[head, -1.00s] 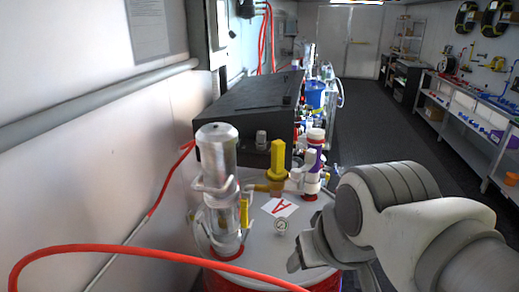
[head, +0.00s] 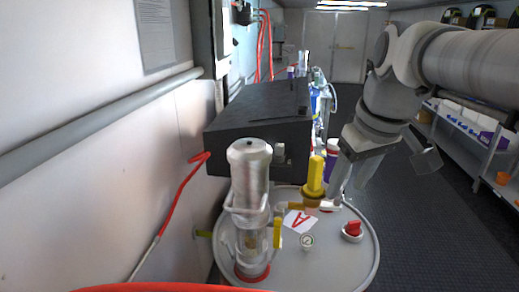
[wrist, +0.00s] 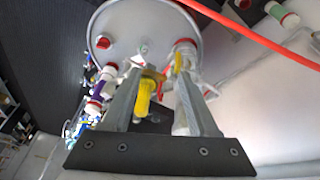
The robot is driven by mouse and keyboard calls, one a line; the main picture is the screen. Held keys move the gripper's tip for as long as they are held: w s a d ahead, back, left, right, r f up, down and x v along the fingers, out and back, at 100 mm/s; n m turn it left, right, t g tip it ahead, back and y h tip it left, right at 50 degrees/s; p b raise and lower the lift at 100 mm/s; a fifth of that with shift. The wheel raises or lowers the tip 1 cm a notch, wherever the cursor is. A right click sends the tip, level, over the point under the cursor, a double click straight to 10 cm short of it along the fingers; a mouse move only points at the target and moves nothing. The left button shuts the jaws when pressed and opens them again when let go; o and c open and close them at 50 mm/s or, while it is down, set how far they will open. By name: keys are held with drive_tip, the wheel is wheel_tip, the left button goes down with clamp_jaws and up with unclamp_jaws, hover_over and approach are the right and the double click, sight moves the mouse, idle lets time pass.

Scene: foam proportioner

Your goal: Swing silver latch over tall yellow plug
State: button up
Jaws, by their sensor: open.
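The tall yellow plug (head: 315,177) stands upright on a pipe fitting above the grey drum lid. It also shows in the wrist view (wrist: 144,98), between my two fingers in the picture. I cannot tell from these views whether the gripper touches the fitting. The silver latch cannot be made out clearly; my gripper partly covers the fitting beside the plug.
A silver pump cylinder (head: 250,180) stands left of the plug, with a small yellow handle (head: 277,232) beside it. The drum lid (head: 335,262) carries a gauge (head: 307,240) and a red-topped valve (head: 352,230). A black box (head: 262,120) is behind.

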drive_tip(key=w+d+r+n+g+y+p, duration=0.1)
drive_tip(key=w+d+r+n+y, duration=0.1)
drive_tip(key=w+d+r+n, duration=0.35)
drive_tip(key=w+d+r+n+y+p, duration=0.1)
drive_tip(key=w+d+r+n, duration=0.15)
drive_tip(key=w+d, duration=0.6)
drive_tip(key=x, duration=1.1)
drive_tip(key=a+b+x, duration=0.1)
drive_tip(key=x, duration=0.5)
drive_tip(key=shift+w, duration=0.2)
clamp_jaws()
